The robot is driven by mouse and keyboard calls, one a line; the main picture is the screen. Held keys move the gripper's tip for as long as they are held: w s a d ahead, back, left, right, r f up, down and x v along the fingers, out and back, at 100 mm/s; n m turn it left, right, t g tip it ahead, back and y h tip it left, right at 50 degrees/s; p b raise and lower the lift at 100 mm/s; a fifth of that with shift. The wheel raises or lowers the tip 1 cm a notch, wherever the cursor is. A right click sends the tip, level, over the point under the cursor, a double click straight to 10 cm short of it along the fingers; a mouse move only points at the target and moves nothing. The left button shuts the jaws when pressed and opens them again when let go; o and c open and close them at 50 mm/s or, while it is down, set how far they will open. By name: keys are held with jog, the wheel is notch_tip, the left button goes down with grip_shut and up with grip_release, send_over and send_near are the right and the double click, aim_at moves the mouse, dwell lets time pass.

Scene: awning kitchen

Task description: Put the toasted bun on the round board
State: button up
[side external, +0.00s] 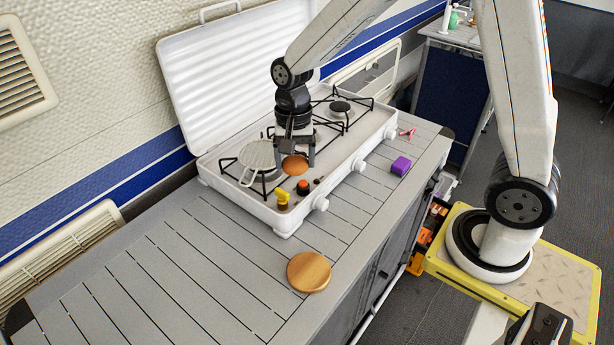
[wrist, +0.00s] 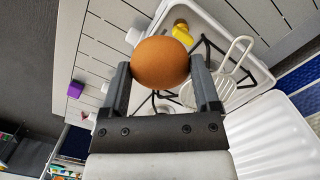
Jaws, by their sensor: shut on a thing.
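The toasted bun (side external: 295,165) is an orange-brown round held in my gripper (side external: 295,158) above the front part of the white stove. In the wrist view the bun (wrist: 160,63) sits between the two fingers of my gripper (wrist: 162,80), which are shut on it. The round board (side external: 309,271) is a light wooden disc lying flat on the grey slatted counter, in front of the stove and apart from the bun. The board cannot be made out in the wrist view.
The white stove (side external: 285,215) has its lid raised and a round grate pan with a handle (side external: 258,155) on the left burner. A purple block (side external: 401,166) lies on the counter. Counter around the board is clear.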

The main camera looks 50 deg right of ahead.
jog(key=s+a+f+n+h, duration=0.1)
jog(key=s+a+f+n, duration=0.7)
jog(key=n, duration=0.4)
jog(key=shift+s+a+f+n+g, duration=0.35)
jog(key=shift+s+f, duration=0.3)
jog(key=shift+s, duration=0.35)
jog(key=shift+f, duration=0.1)
send_over(309, 270)
jog(key=shift+w+f, duration=0.1)
jog(key=shift+f, duration=2)
jog(key=shift+f, duration=0.1)
jog(key=shift+f, duration=1.7)
jog(key=shift+f, duration=0.1)
